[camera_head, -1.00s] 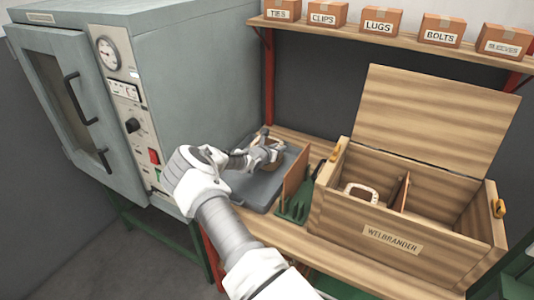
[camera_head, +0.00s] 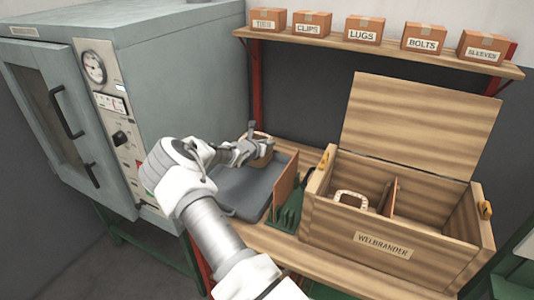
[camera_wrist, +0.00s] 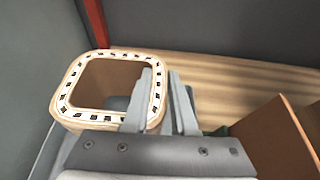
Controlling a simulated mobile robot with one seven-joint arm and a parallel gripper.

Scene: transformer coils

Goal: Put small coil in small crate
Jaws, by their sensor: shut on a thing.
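My gripper (camera_head: 250,143) is shut on the wall of a coil (camera_head: 262,160). In the wrist view this coil (camera_wrist: 65,88) is a hollow, rounded-square tube with a pale rim and dark slots; one finger is inside the opening and one outside. The coil seems to be held above the grey mat, near its back edge; the fingers and arm partly hide it in the head view. A wooden crate (camera_head: 383,262) labelled WELBRANDER stands to the right with its lid (camera_head: 420,125) raised. A divider (camera_head: 389,196) splits it, and another coil (camera_head: 350,196) sits in its left compartment.
A grey mat (camera_head: 232,190) lies on the wooden bench. A brown upright board (camera_head: 284,186) and a green rack (camera_head: 290,215) stand between mat and crate. A grey oven (camera_head: 190,80) is at the left. A shelf (camera_head: 390,50) with several labelled boxes hangs above.

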